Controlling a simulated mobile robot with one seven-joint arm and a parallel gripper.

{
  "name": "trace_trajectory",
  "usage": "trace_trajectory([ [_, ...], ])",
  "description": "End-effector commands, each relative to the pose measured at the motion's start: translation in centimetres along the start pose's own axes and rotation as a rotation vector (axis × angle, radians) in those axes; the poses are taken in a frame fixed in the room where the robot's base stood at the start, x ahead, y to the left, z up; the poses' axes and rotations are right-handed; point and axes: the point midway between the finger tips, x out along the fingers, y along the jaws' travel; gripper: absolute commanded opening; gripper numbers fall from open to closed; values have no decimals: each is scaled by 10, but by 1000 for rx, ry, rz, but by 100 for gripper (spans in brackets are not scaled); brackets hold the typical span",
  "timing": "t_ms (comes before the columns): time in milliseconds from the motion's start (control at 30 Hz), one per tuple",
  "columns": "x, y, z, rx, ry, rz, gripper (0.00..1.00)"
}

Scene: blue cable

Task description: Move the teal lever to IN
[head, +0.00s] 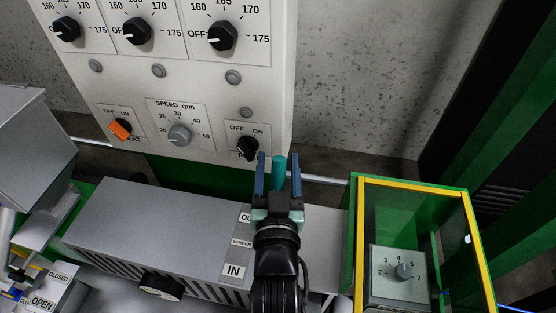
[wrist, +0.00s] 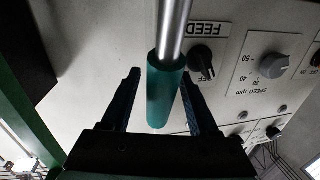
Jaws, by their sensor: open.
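The teal lever (head: 278,172) stands up behind the grey housing, beside the OUT end of the label strip. In the wrist view its teal grip (wrist: 166,95) sits on a bright metal rod (wrist: 174,28). My gripper (head: 278,160) is open, with one finger on each side of the teal grip. In the wrist view the gripper (wrist: 160,88) shows small gaps between the grip and both fingers. The label plate (head: 235,271) reads IN at the near end, with SCREEN in the middle and OUT partly hidden by my arm at the far end.
A white control panel (head: 190,65) with several knobs rises just behind the lever. Its black OFF/ON knob (head: 247,148) is close to my left finger. A yellow-edged green guard box (head: 362,230) with a numbered dial stands right of my arm. The grey housing (head: 150,220) extends left.

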Motion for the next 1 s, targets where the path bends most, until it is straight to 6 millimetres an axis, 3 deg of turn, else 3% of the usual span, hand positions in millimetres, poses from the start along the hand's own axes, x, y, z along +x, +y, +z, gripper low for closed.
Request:
trace_trajectory([
  [267,2,0,0,0,0,0,61],
  [633,1,0,0,0,1,0,0],
  [1000,1,0,0,0,0,0,0],
])
